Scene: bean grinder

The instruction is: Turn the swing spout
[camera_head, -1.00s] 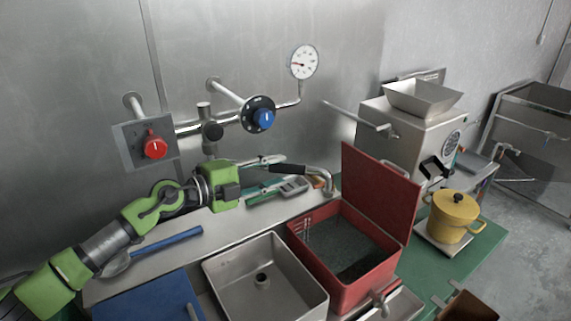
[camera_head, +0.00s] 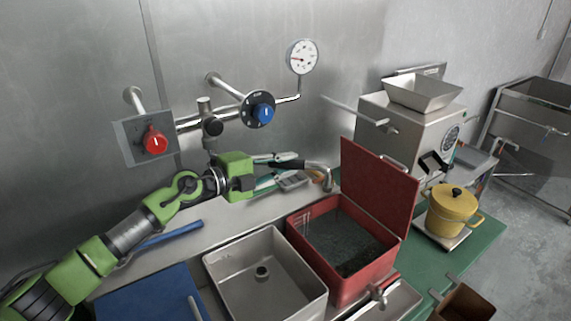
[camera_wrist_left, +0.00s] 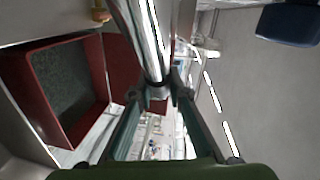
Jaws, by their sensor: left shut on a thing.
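The swing spout (camera_head: 321,168) is a chrome pipe behind the red box. Its outlet bends down at the right end, and part of the pipe is hidden by my gripper. In the left wrist view the chrome spout (camera_wrist_left: 138,35) runs down to meet my fingers. My left gripper (camera_head: 299,162) reaches in from the left at the spout. In its wrist view, the left gripper (camera_wrist_left: 157,92) is shut on the pipe, with both fingertips against it. My right gripper is not in view.
A metal basin (camera_head: 225,262) and the open red box (camera_head: 312,258) stand in front of the spout. A red knob (camera_head: 155,143) and a blue knob (camera_head: 264,112) are on the wall above. The grinder (camera_head: 390,125) and a yellow pot (camera_head: 452,210) are to the right.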

